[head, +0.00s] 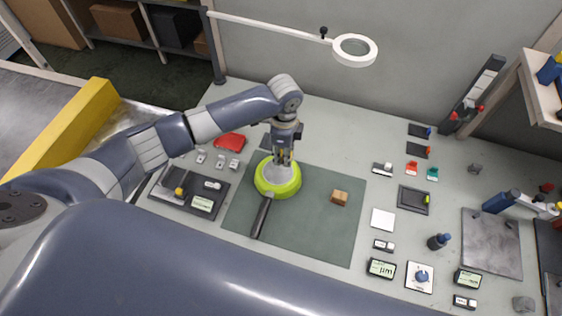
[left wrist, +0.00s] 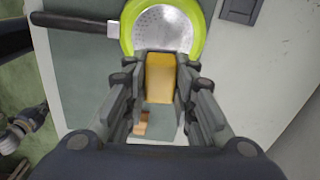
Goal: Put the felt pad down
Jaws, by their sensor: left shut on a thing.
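My left gripper (head: 284,160) points down just above a round pan with a lime-green rim (head: 293,189) and a dark handle (head: 262,216). In the left wrist view its fingers (left wrist: 160,90) are shut on a yellow-orange block-like piece (left wrist: 160,78), which I take to be the felt pad. The pan shows just beyond the piece, with its speckled grey inside (left wrist: 163,28) and lime rim (left wrist: 127,28). I cannot tell whether the held piece touches the pan. My right gripper is not in view.
The pan sits on a dark green mat (head: 320,225) with a small brown block (head: 339,198) on it. A dark tray (head: 188,208) and a red item (head: 229,142) lie left. Several small parts and displays stand right. A magnifier lamp (head: 353,63) hangs at the back.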

